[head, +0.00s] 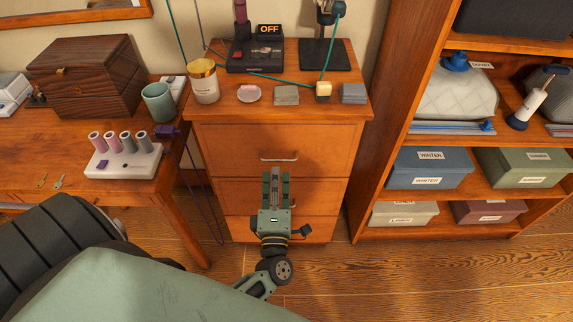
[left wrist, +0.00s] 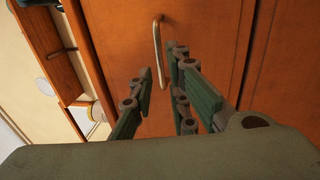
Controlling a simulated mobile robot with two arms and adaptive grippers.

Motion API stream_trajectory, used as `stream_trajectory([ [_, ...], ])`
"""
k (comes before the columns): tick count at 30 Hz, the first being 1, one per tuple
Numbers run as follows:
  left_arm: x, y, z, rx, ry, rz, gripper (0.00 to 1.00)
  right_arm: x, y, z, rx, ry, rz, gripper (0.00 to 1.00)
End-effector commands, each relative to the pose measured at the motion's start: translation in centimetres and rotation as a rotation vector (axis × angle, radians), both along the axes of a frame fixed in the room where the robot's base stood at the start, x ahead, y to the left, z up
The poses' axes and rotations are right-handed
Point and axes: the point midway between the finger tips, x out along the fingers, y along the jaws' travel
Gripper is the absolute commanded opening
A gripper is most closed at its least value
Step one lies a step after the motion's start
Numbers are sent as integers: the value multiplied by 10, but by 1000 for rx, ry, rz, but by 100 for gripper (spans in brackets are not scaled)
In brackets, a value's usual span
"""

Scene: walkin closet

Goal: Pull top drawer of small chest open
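The small wooden chest (head: 330,140) stands in the middle of the head view with its drawers closed. Its top drawer (head: 229,148) has a pale metal bar handle (head: 280,159). My left gripper (head: 276,172) is in front of the chest, with its fingertips just below the handle in the head view. In the left wrist view the open fingers (left wrist: 160,62) point at the drawer front, and the handle (left wrist: 158,45) shows ahead, roughly between the fingertips. I cannot tell whether they touch it. The gripper holds nothing that I can see. My right gripper is not in view.
On the chest top stand a jar (head: 204,82), a black device with an OFF display (head: 256,52), small blocks and a cable. A desk (head: 60,128) with a wooden box (head: 88,75) is left. A shelf unit with boxes (head: 429,168) stands close on the right.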

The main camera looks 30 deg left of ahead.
Motion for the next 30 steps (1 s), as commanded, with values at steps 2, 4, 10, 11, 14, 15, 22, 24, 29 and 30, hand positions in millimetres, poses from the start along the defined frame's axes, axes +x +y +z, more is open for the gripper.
stream_trajectory([
  [2,13,7,4,3,-3,-1,15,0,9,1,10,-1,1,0],
  [4,23,13,6,2,-1,-2,15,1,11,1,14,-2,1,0],
  [10,44,26,10,4,2,-2,15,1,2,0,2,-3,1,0],
  [11,45,27,10,4,2,-1,15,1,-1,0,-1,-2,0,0],
  [14,49,29,11,3,3,-2,15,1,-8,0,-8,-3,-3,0],
  [15,50,29,11,3,3,-2,15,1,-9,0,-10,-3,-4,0],
  [22,50,29,11,4,4,-2,14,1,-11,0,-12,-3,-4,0],
  [24,50,29,11,4,4,-3,8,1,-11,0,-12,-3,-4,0],
  [29,50,29,11,4,4,-3,0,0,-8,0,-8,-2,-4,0],
  [30,50,29,11,4,4,-3,0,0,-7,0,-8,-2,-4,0],
])
